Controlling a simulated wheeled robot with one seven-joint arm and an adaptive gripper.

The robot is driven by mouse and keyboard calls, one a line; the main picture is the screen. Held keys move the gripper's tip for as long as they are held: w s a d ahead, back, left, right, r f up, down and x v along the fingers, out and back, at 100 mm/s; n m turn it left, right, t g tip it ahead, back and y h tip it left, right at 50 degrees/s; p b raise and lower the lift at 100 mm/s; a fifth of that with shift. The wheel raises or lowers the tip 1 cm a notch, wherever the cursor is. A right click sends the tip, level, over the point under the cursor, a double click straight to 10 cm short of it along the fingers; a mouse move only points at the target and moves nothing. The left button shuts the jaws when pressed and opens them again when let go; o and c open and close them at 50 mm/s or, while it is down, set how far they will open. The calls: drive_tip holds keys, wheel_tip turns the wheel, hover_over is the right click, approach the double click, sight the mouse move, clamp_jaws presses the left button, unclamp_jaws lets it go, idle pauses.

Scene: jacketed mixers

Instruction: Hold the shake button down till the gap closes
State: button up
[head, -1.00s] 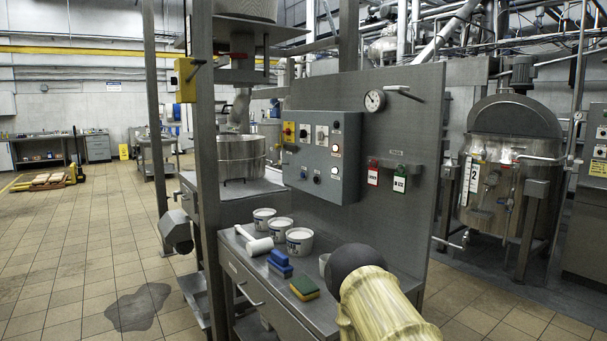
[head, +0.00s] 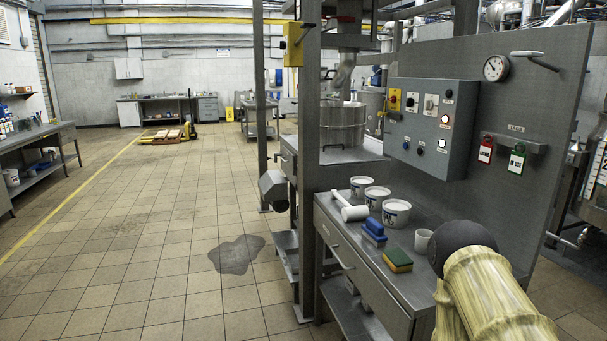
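The grey control box (head: 430,150) is fixed to the upright steel panel at right. It carries a red-on-yellow switch (head: 394,102), two selector switches, a blue button (head: 405,145), black buttons (head: 420,152) and two pale round ones (head: 445,119). Their labels are too small to read, so I cannot tell which is the shake button. A steel drum (head: 343,125) stands left of the box under a hopper spout (head: 347,68); the gap is not clear to see. My arm shows at lower right, in front of the bench; my gripper is not in view.
A dark puddle (head: 236,255) lies on the open tiled floor at left.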

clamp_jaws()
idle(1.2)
